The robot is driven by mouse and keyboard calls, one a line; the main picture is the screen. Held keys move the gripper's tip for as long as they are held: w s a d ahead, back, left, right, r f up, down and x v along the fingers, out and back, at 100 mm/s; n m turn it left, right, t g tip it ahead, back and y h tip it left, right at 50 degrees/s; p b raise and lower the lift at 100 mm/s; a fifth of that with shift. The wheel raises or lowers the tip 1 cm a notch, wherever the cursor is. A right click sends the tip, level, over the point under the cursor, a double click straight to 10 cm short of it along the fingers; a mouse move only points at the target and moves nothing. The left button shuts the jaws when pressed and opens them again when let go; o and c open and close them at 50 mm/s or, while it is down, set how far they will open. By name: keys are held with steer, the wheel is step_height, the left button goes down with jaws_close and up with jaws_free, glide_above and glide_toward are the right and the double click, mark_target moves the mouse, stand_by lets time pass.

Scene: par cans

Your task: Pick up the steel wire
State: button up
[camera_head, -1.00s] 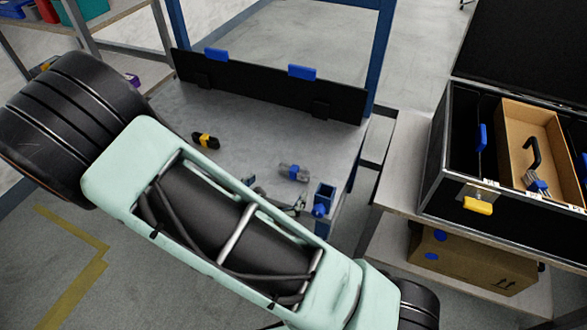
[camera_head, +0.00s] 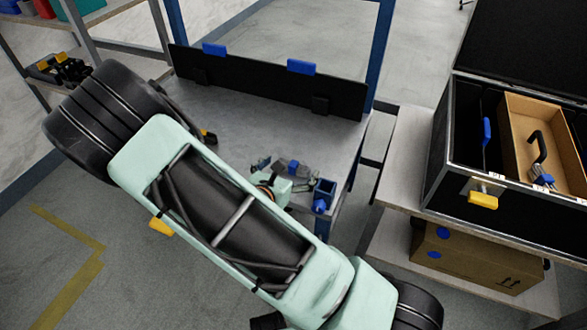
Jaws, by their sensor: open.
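A grey bundle with a blue band (camera_head: 293,167), which looks like the steel wire, lies on the grey worktable (camera_head: 340,140). My gripper (camera_head: 262,166) is small in the picture and partly covered by my mint-green arm. It appears just left of the bundle, with my wrist in front of the bundle's lower side. The gripper is open, and nothing is seen held in it. I cannot tell whether it touches the bundle.
A black-and-yellow item (camera_head: 208,136) lies on the table, partly behind my arm. A blue holder (camera_head: 323,193) is at the table's near corner. A black panel (camera_head: 265,85) closes the back. An open black case (camera_head: 450,150) stands at the right.

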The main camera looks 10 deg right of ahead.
steer(key=c, duration=1.2)
steer(key=shift+c, duration=0.3)
steer(key=shift+r, duration=0.15)
